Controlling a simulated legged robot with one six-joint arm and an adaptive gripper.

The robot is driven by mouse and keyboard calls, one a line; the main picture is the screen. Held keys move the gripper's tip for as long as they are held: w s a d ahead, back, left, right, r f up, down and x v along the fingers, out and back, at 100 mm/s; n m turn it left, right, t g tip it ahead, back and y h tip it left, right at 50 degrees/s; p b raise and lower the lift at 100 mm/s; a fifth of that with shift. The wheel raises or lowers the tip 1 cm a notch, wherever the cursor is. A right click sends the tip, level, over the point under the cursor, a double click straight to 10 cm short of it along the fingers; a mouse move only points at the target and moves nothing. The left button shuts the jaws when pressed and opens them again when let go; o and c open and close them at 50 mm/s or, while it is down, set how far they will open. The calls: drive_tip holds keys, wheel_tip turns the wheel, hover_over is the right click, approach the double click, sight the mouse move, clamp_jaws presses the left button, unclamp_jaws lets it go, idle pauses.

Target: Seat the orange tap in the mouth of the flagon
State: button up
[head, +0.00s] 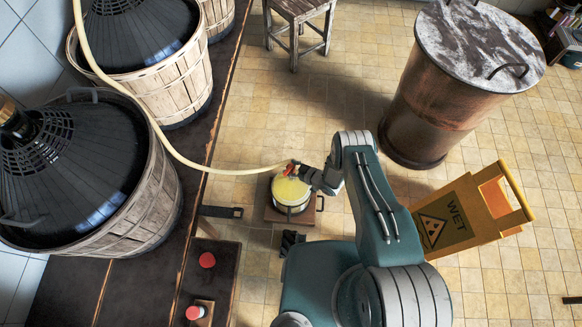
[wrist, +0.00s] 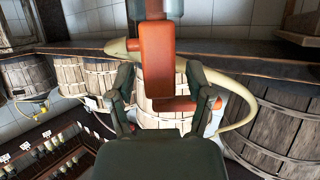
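The orange tap (wrist: 155,65) lies between the two fingers of my gripper (wrist: 160,85) in the wrist view, with its side bar beside the right finger. My gripper appears shut on it, though the finger contact is partly hidden. The tap shows small and red in the head view (head: 290,168), at the end of my gripper. A pale hose (head: 223,170) runs to it from the upper left. Below it in the picture stands a round pale vessel (head: 290,193), likely the flagon, with a yellowish top. Its mouth is not clear; I cannot tell whether the tap touches it.
Dark-capped demijohns in slatted baskets (head: 140,215) stand on the bench at left. A red-topped item (head: 207,260) sits on a low dark surface. A yellow wet-floor sign (head: 447,222), a metal drum (head: 425,120) and a wooden stool (head: 294,30) stand around.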

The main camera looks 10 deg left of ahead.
idle(0.3)
drive_tip(key=v, duration=1.2)
drive_tip(key=shift+f, duration=0.1)
